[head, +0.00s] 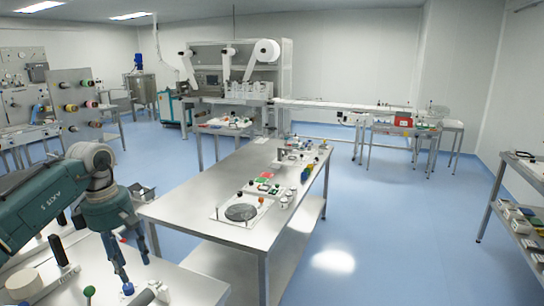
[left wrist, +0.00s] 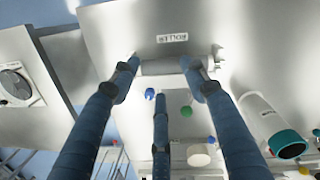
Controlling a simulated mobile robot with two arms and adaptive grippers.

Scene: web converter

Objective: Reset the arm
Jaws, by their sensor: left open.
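My left arm (head: 45,205) comes in from the left in the head view. Its gripper (head: 122,272) points down over the near metal table (head: 195,285). In the left wrist view the blue fingers of the gripper (left wrist: 160,78) are spread apart and open. A grey metal roller (left wrist: 172,67) lies on the table beyond the fingertips, below a label reading "ROLLER" (left wrist: 172,38). I see nothing held between the fingers. I cannot tell how high the fingertips are above the table. My right gripper is in neither view.
A long steel table (head: 190,205) with a round dark plate (head: 241,212) stands ahead. The blue floor (head: 400,220) to the right is clear.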

